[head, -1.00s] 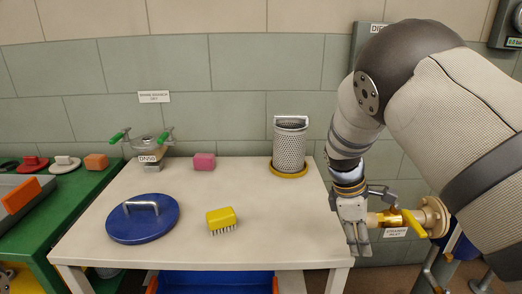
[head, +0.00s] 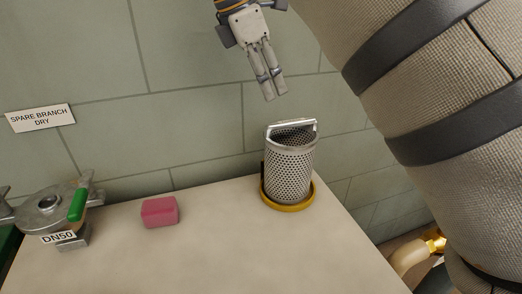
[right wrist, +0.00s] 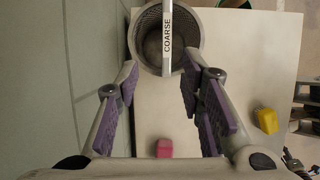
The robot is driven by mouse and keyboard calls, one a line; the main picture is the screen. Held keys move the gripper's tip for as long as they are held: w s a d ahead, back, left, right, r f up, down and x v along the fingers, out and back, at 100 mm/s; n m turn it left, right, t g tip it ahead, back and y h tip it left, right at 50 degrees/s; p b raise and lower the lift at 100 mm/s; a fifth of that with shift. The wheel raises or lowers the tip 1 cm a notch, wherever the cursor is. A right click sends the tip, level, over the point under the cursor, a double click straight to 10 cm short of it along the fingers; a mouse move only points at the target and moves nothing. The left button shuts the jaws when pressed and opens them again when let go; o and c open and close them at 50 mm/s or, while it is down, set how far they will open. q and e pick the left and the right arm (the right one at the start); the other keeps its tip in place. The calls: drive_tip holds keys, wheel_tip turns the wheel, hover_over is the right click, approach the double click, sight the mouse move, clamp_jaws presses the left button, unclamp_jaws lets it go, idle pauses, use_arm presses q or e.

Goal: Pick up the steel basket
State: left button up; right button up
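The steel basket (head: 289,169) is a perforated cylinder with an open top and a flat bar handle (head: 291,128) across it. It stands upright on a yellow ring (head: 289,204) at the table's back right. My right gripper (head: 272,88) hangs above and slightly left of the basket in the head view, fingers down, apart from it. In the right wrist view the fingers (right wrist: 161,76) are spread with nothing between them. The basket's rim (right wrist: 138,42) and its handle, marked COARSE (right wrist: 167,35), lie beyond the fingertips.
A pink block (head: 160,212) and a metal DN50 valve part (head: 50,208) with a green handle are to the left on the pale table (head: 215,255). A tiled wall (head: 190,100) rises close behind the basket. A yellow brush (right wrist: 267,121) shows in the right wrist view.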

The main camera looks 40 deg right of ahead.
sight(291, 122)
drive_tip(key=x, duration=0.3)
drive_tip(key=s+x, duration=0.1)
drive_tip(key=x, duration=0.7)
drive_tip(key=shift+s+d+r, duration=0.15)
drive_tip(key=shift+s+r, duration=0.05)
drive_tip(key=shift+s, duration=0.05)
drive_tip(key=shift+d+f, duration=0.2)
drive_tip(key=shift+f, duration=0.2)
clamp_jaws()
drive_tip(key=shift+w, duration=0.1)
